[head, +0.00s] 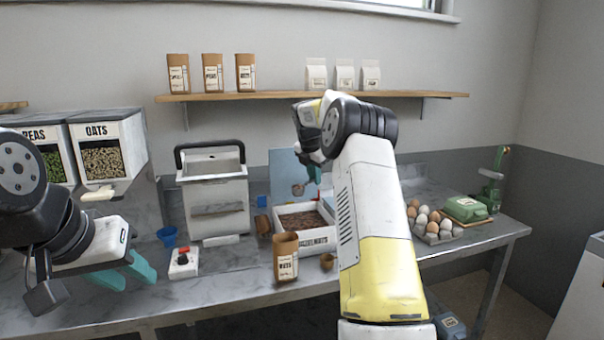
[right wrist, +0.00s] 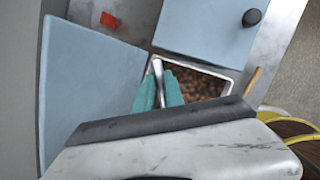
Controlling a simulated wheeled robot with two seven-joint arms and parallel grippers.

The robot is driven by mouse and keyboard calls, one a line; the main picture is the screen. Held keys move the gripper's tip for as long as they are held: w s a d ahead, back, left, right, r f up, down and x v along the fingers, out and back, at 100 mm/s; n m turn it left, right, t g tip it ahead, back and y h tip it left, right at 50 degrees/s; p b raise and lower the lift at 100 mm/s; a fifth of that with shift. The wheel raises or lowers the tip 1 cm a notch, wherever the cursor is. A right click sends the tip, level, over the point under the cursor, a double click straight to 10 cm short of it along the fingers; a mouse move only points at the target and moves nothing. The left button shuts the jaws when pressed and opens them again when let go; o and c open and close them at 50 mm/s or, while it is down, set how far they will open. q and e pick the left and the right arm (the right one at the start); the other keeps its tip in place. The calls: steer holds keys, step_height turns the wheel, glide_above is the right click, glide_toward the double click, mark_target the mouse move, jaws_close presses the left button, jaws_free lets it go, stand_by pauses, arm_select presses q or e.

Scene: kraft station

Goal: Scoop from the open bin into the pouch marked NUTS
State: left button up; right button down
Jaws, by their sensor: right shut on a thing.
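The open bin (head: 277,222) is a white box with brown nuts inside and a front label ending in NUTS. It also shows in the right wrist view (right wrist: 236,76). The brown kraft pouch (head: 285,258) stands upright in front of it, its label small but seeming to read NUTS. My right gripper (head: 313,177) is over the bin, its teal fingers (right wrist: 160,92) shut on the scoop (head: 298,190). The scoop's metal handle (right wrist: 157,70) shows between them; its load cannot be told. My left gripper (head: 128,274) is open and empty at the left front, away from the pouch.
A small brown cup (head: 327,262) stands right of the pouch. Eggs in a tray (head: 432,238) lie at the right. A shelf (head: 290,95) spans behind.

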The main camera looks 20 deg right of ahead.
steer(key=shift+s+a, duration=1.5)
steer(key=shift+s, duration=2.7)
steer(key=shift+s+a, duration=1.45)
steer(key=shift+s, duration=2.75)
steer(key=w+a+r+n+g+h, duration=0.1)
steer(key=a+n+h, duration=0.3)
steer(key=a+h, duration=0.4)
steer(key=w+h, duration=0.1)
steer(key=h, duration=0.5)
steer(key=shift+h, duration=0.4)
steer(key=shift+d+r, duration=0.1)
steer(key=shift+r, duration=2.5)
